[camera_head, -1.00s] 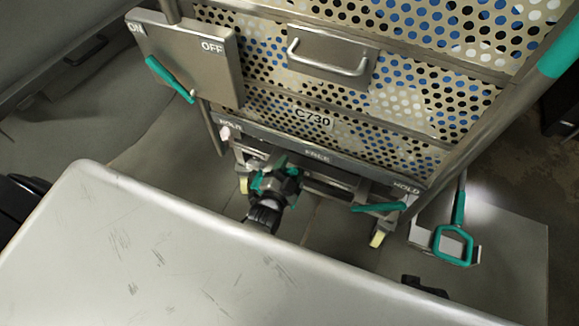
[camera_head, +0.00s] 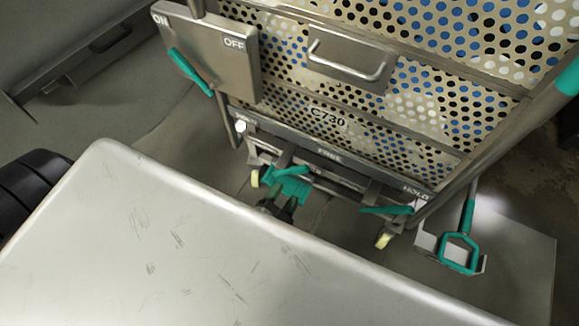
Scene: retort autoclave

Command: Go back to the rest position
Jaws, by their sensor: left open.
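My left gripper (camera_head: 278,204) is low behind the far edge of the steel table, which hides part of it. Its dark fingers are open and hold nothing I can see. It is just in front of a teal pedal (camera_head: 291,188) under the perforated cart; I cannot tell whether they touch. A teal lever (camera_head: 292,172) shows just above that pedal, near the rail marked FREE (camera_head: 329,153). My right gripper is not in view.
The bare steel table (camera_head: 180,240) fills the foreground. The cart C730 (camera_head: 400,85) stands behind it, with an ON/OFF box (camera_head: 213,52) at its left. A teal lever (camera_head: 386,210) sits by HOLD. A teal-handled tool (camera_head: 460,252) stands at the right.

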